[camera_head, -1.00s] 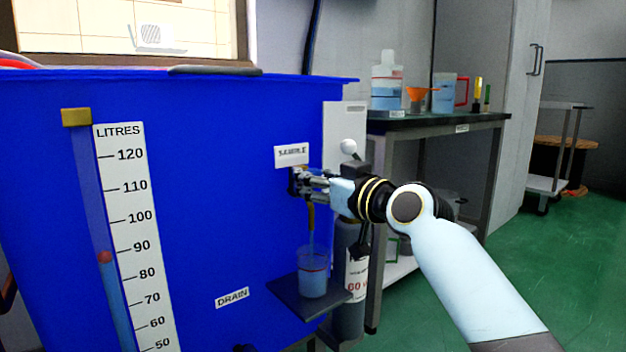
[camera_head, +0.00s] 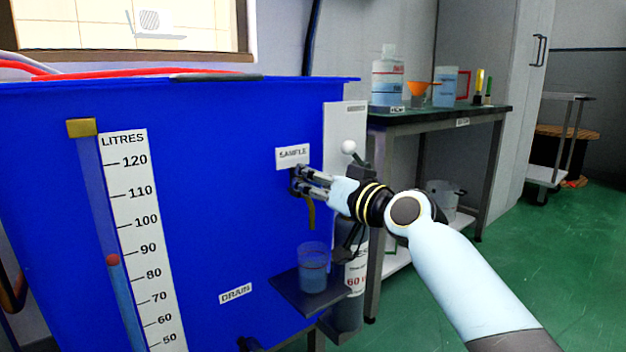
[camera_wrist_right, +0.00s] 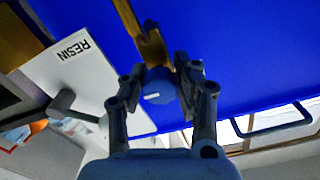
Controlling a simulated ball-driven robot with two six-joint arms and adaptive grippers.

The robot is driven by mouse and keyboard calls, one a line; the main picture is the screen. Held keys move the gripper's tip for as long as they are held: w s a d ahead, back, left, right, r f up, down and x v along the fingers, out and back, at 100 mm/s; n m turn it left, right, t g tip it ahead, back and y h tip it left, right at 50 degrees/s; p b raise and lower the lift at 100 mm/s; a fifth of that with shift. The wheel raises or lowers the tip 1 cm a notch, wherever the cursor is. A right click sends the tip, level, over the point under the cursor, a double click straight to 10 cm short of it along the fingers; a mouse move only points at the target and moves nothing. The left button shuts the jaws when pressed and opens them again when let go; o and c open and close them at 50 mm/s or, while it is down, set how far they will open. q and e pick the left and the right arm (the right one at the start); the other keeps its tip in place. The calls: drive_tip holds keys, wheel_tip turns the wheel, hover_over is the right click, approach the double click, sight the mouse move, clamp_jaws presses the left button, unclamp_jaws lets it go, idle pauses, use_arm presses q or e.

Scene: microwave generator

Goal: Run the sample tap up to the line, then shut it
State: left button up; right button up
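The sample tap sits under the SAMPLE label (camera_head: 292,153) on the blue tank (camera_head: 220,140). Its brass spout (camera_head: 311,214) points down, and I see no stream below it. My right gripper (camera_head: 299,180) is at the tap, one finger above the other. In the right wrist view its fingers flank the round blue tap knob (camera_wrist_right: 159,86), which bears a white mark, and appear closed on it. A clear beaker (camera_head: 312,268) stands on the shelf (camera_head: 287,294) below the spout. It holds bluish liquid, with its surface about at the red line. My left gripper is not in view.
The tank's sight tube (camera_head: 100,190) has a LITRES scale (camera_head: 146,235); its red float is between 80 and 90. A resin cylinder (camera_head: 350,312) stands right of the beaker shelf. A bench (camera_head: 440,117) with bottles is behind my right arm. Green floor is open at right.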

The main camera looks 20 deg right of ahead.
drive_tip(key=o, duration=0.5)
drive_tip(key=v, duration=1.2)
drive_tip(key=shift+f, duration=0.1)
